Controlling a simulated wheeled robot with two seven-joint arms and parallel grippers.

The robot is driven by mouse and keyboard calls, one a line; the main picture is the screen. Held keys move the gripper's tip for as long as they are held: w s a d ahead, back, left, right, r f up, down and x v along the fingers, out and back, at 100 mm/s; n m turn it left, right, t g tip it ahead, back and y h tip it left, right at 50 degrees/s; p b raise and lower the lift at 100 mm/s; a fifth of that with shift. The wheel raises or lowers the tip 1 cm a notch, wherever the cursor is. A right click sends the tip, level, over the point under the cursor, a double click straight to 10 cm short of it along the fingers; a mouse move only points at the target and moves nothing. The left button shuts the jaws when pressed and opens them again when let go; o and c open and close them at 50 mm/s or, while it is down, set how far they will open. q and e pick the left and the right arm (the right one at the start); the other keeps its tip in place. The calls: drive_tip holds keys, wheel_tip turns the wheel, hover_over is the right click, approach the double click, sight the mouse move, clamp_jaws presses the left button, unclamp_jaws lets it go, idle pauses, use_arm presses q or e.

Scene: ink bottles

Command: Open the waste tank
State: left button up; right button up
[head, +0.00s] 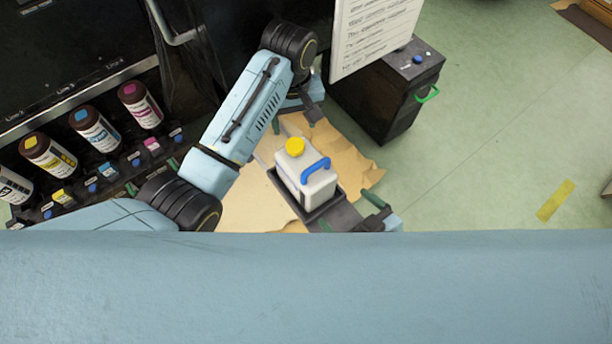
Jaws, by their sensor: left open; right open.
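The waste tank (311,184) is a white canister with a yellow cap (295,146) and a blue handle (316,169). The cap is on its top. The tank sits upright in a dark tray (343,214) near the middle of the head view. My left gripper (295,121) is open just beyond the cap, apart from it in the picture. My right gripper (349,211) is open near the tank's lower right side, by the tray's near end. Its arm is mostly hidden, and I cannot tell whether it touches the tray.
Crumpled brown paper (245,205) lies under the tray. Several ink bottles (95,130) stand in a dark machine at left. A black box (385,92) with a green handle stands behind right. The green floor (480,150) at right is mostly clear.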

sight(316, 183)
drive_tip(key=x, duration=1.3)
